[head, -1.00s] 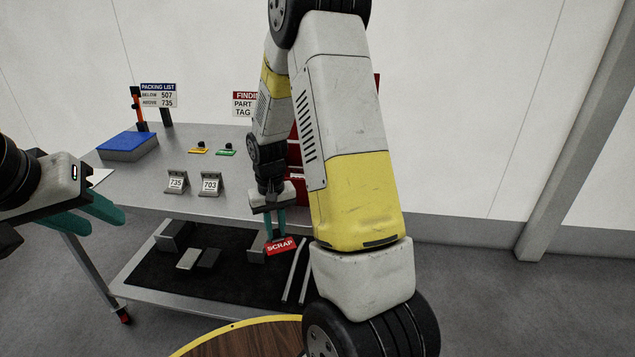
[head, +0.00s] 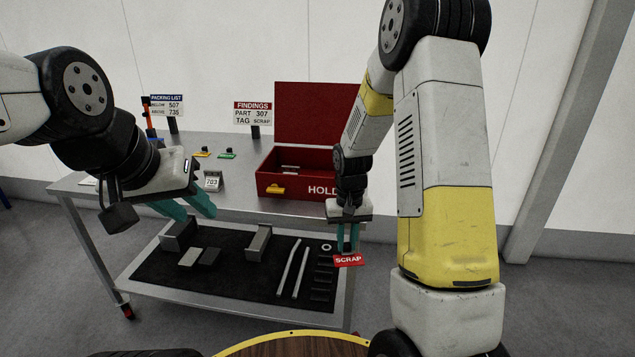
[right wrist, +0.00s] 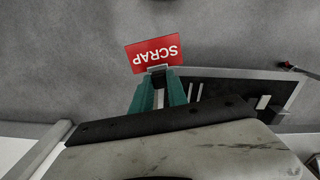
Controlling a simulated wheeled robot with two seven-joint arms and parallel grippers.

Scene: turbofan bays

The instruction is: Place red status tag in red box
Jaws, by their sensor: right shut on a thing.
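The red tag (head: 349,260) reads SCRAP. My right gripper (head: 348,245) is shut on it and holds it in front of the table's front edge, below the tabletop. In the right wrist view the tag (right wrist: 153,55) shows beyond the teal fingertips (right wrist: 160,80). The red box (head: 295,178), marked HOLD, stands on the tabletop with its lid raised at the back. It is behind and up-left of my right gripper, and my right arm covers its right end. My left gripper (head: 190,206) has its teal fingers apart, with nothing seen between them, at the table's front left.
A FINDINGS sign (head: 253,113) reads part 307, tag SCRAP. A yellow tag (head: 203,153), a green tag (head: 227,154) and a stand marked 703 (head: 213,180) are on the tabletop. A lower shelf (head: 225,265) holds grey blocks and rods.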

